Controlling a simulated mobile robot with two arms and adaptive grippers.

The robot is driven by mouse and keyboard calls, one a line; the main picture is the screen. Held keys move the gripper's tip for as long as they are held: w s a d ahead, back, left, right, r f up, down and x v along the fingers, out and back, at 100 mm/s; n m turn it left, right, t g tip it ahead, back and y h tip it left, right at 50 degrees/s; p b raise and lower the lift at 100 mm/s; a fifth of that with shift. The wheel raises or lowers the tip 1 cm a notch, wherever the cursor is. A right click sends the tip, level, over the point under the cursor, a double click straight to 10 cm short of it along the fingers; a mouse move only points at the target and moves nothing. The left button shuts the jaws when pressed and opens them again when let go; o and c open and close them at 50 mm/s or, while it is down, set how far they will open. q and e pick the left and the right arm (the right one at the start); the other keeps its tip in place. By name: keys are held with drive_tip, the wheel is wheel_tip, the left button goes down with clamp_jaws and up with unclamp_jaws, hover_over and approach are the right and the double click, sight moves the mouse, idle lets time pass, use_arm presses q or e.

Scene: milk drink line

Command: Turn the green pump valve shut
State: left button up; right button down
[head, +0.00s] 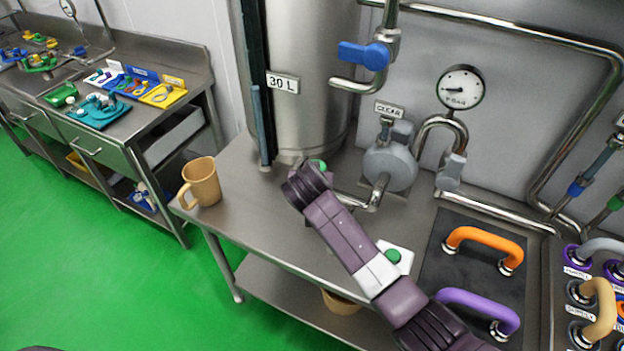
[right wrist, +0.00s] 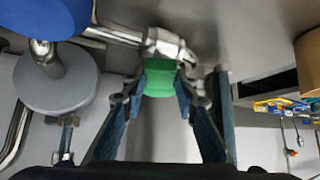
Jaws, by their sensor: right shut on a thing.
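The green pump valve handle (right wrist: 160,77) sits on a metal valve body (right wrist: 165,45) at the end of a steel pipe. My right gripper (right wrist: 160,95) has its two blue-grey fingers on either side of the green handle and is shut on it. In the head view only a small green part of the handle (head: 319,164) shows beside my right wrist, at the foot of the steel tank. My right arm hides the rest of the valve and the fingers there. My left gripper is not in view.
The steel tank (head: 305,80) stands behind the valve, with the grey pump (head: 390,167) to its right. A tan mug (head: 202,182) stands at the table's left end. A green button (head: 393,256) lies close to my right arm. Orange (head: 484,243) and purple (head: 478,304) handles are at right.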

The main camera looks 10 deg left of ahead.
drive_tip(key=shift+a, duration=0.1)
idle(0.3)
drive_tip(key=c, duration=1.5)
unclamp_jaws()
